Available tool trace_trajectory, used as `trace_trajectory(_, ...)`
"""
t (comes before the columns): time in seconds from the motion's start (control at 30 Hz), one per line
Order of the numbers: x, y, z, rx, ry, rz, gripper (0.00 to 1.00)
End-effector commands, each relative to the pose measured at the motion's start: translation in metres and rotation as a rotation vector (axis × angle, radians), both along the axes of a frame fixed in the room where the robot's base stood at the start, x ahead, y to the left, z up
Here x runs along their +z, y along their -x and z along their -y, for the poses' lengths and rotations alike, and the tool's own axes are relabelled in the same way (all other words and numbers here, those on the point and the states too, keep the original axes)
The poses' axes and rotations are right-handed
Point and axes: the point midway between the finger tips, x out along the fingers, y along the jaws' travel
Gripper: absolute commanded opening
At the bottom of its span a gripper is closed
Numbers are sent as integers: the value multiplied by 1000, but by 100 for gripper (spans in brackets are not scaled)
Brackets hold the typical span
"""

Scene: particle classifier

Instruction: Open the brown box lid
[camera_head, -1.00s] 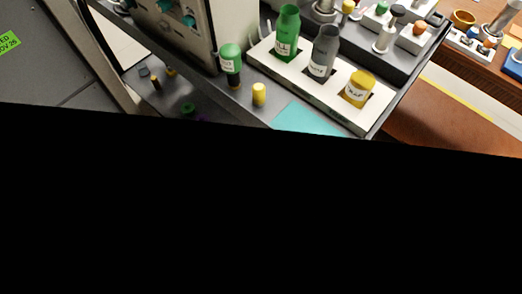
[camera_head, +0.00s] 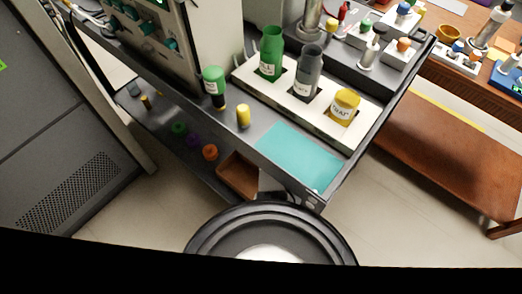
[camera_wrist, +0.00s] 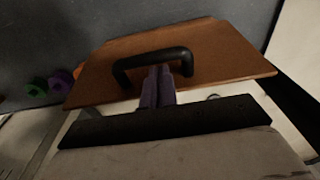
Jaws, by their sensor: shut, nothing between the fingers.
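The brown box lid (camera_wrist: 215,50) fills the upper middle of the wrist view, with a black arched handle (camera_wrist: 150,57) on it. My gripper (camera_wrist: 160,70) is shut and empty, its purplish fingers reaching up to the handle's opening. I cannot tell whether the fingertips touch the handle or the lid. In the head view, the brown box (camera_head: 238,176) shows on the lower shelf, partly hidden by the shelf above. My gripper cannot be made out in the head view.
The upper shelf carries a white rack (camera_head: 300,100) of bottles and a teal mat (camera_head: 300,155) above the box area. Green, purple and orange round items lie left of the box, including an orange one (camera_head: 210,152). A brown bench (camera_head: 450,150) stands at the right.

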Motion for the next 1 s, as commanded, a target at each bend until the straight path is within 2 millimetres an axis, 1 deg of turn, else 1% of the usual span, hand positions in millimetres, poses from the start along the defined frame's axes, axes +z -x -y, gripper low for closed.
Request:
trace_trajectory(0.2,0,-5,4,0,0,2,0)
trace_trajectory(0.67,2,-6,4,0,0,2,0)
trace_trajectory(0.77,9,-7,4,0,1,4,0)
trace_trajectory(1.0,48,-10,6,0,1,4,0)
